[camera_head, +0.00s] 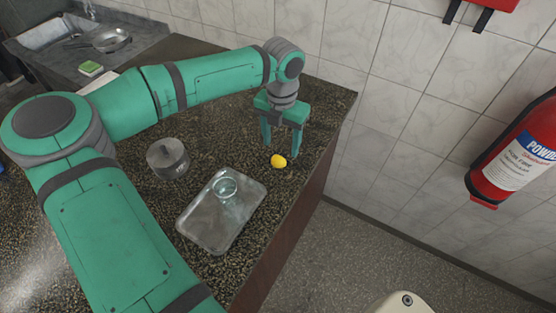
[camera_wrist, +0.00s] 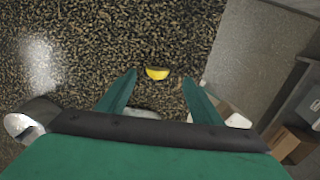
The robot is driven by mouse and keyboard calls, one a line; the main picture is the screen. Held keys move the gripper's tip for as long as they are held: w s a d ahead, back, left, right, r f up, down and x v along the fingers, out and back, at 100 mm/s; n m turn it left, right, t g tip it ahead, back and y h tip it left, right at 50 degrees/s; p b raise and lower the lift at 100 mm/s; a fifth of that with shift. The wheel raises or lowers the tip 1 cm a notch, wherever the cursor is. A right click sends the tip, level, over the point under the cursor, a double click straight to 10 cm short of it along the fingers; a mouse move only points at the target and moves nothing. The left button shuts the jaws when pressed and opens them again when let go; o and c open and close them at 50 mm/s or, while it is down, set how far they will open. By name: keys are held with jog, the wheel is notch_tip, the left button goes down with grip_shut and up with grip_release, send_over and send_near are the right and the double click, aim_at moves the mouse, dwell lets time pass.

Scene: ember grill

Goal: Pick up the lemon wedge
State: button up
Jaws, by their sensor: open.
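The lemon wedge (camera_head: 278,161) is small and yellow and lies on the speckled dark countertop near its right edge. In the wrist view the lemon wedge (camera_wrist: 157,73) shows ahead of the fingertips, roughly centred between them. My gripper (camera_head: 280,152) is green, points down and is open above the counter, just behind the wedge in the head view. In the wrist view my gripper (camera_wrist: 160,80) has its two fingers spread with nothing between them. The wedge and the fingers appear apart.
A metal tray (camera_head: 205,237) with a small glass bowl (camera_head: 226,188) on it is in front of the wedge. A round grey metal container (camera_head: 168,158) stands to the left. The counter (camera_head: 325,108) ends at right; a tiled wall is behind. A fire extinguisher (camera_head: 515,155) hangs far right.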

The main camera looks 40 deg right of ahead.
aim_at(277, 161)
jog(key=shift+w+a+f, duration=0.1)
jog(key=shift+f, duration=1.35)
jog(key=shift+w+a+f, duration=0.1)
jog(key=shift+f, duration=1.35)
